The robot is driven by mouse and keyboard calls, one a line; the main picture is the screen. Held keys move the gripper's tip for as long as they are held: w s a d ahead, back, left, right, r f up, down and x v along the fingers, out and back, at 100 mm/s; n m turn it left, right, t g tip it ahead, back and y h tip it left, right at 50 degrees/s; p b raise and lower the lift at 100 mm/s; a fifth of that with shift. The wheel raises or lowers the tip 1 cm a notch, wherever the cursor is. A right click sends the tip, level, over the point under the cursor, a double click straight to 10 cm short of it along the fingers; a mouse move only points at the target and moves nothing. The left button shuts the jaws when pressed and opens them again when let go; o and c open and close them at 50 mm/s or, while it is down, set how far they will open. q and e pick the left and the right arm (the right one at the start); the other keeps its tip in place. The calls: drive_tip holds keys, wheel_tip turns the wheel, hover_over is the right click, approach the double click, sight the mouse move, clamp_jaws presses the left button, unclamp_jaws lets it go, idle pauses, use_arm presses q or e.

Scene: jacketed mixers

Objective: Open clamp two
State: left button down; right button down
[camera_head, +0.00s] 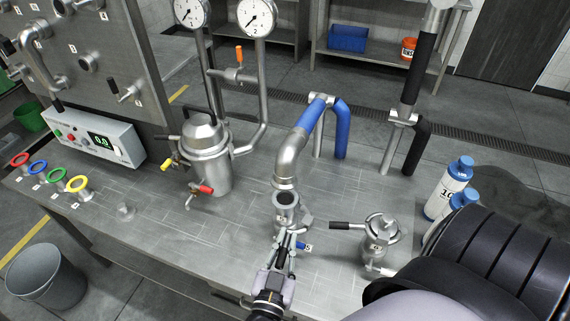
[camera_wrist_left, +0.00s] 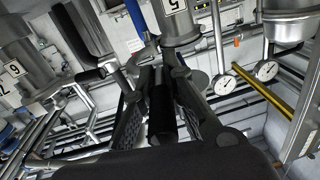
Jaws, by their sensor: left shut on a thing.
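My left gripper (camera_head: 284,240) reaches up from the bottom in the head view, at the front of the steel fitting (camera_head: 285,202) under the bent pipe. In the left wrist view its two fingers (camera_wrist_left: 160,112) are shut on a black lever handle (camera_wrist_left: 161,100). The handle lies below a steel body with a number label (camera_wrist_left: 175,5); the label is rotated and I cannot read it surely. The clamp joint itself is mostly hidden by the gripper. My right gripper is not in view.
A steel fitting with a black handle (camera_head: 346,226) stands to the right. A blue-sleeved pipe (camera_head: 311,122) rises behind. A jacketed vessel (camera_head: 208,160) with red and yellow valves stands left.

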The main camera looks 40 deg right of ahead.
use_arm(q)
drive_tip(key=c, duration=1.6)
unclamp_jaws()
drive_tip(key=shift+c, duration=0.2)
drive_tip(key=v, duration=1.2)
drive_tip(key=shift+s, duration=0.1)
